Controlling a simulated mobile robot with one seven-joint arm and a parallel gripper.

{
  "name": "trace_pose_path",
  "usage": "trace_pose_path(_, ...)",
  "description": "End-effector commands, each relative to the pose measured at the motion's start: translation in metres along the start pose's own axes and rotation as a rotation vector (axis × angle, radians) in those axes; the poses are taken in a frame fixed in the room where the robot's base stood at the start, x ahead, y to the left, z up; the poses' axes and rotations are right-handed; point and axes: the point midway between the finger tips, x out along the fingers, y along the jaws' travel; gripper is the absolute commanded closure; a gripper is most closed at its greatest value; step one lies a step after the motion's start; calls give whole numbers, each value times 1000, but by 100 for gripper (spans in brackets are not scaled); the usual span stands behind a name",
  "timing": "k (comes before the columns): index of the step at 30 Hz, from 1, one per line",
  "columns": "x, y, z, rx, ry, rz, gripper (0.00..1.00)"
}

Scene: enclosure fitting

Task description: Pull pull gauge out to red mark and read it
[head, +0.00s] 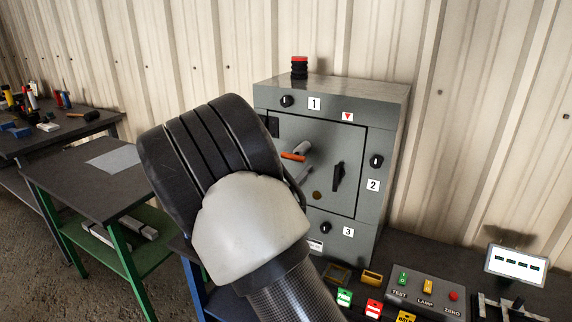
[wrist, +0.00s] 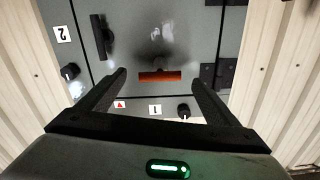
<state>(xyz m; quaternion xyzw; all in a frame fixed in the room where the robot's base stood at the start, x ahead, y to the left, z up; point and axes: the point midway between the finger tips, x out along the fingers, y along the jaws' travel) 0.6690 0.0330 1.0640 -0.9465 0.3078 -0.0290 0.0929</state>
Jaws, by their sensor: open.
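An orange bar-shaped handle (head: 293,156) with a short grey cylinder (head: 303,147) stands out from the door of the grey cabinet (head: 330,145); I take it for the pull gauge. In the wrist view the orange handle (wrist: 160,77) lies between the two black fingers of my gripper (wrist: 159,78). The fingers are open, with a gap on each side of the handle. A red mark on the gauge cannot be made out. In the head view my arm covers the cabinet's left side and hides most of my gripper.
The cabinet has a black door handle (head: 338,176) and knobs by labels 1, 2 and 3. A red-black stack light (head: 299,67) tops it. A button panel (head: 425,290) and a display with dashes (head: 515,264) stand on the bench at right.

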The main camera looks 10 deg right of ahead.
Motion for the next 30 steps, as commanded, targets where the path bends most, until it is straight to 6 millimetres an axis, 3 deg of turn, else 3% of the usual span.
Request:
trace_pose_path(5,-7,-1,-1,1,0,-1,15)
trace_pose_path(8,-22,-2,-1,2,-2,-4,15)
trace_pose_path(21,-126,-1,-1,0,-2,-4,15)
trace_pose_path(30,-170,0,0,-1,-1,-1,15)
